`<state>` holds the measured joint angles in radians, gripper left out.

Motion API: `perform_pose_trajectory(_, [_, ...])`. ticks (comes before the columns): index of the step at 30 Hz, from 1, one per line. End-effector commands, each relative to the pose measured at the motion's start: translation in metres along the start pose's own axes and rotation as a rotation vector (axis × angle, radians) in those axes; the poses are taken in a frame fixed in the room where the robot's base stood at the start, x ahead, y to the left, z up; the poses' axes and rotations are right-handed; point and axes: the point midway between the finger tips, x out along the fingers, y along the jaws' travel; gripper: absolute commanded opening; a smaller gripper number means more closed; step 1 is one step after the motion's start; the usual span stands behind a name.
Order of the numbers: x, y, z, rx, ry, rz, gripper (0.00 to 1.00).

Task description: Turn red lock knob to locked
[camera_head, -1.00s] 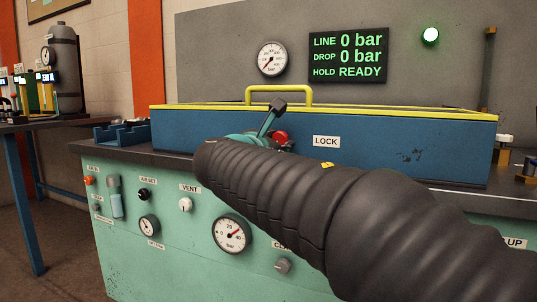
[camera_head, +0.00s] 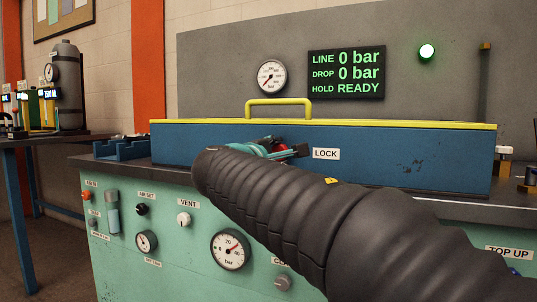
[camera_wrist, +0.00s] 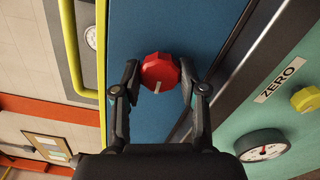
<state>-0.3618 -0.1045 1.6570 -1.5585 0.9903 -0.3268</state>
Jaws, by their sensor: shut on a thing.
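The red lock knob (camera_wrist: 161,72) is on the front of the blue box, in the middle of the wrist view. A short white mark shows on its face. My gripper (camera_wrist: 160,78) has one finger on each side of the knob and is shut on it. In the head view the knob (camera_head: 272,143) is a small red patch, mostly hidden by my gripper (camera_head: 288,151) and arm. The LOCK label (camera_head: 326,153) is just right of the gripper. I see no locked or unlocked marking around the knob.
The blue box (camera_head: 420,150) has a yellow top edge and a yellow handle (camera_head: 279,103). The display (camera_head: 346,72) reads 0 bar, 0 bar and READY, beside a lit green lamp (camera_head: 427,52). Dials and knobs line the green bench front (camera_head: 120,255).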

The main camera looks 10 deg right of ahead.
Motion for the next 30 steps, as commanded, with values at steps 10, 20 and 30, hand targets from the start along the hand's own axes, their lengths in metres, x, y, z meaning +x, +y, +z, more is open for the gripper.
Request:
perform_pose_trajectory(10, [0.0001,-0.0005,-0.0003,0.058,0.0,-0.001,0.07])
perform_pose_trajectory(20, [0.0001,-0.0005,-0.0003,0.06,0.0,-0.001,0.07])
perform_pose_trajectory(30, [0.0,-0.0002,-0.0001,0.059,0.0,0.0,0.67])
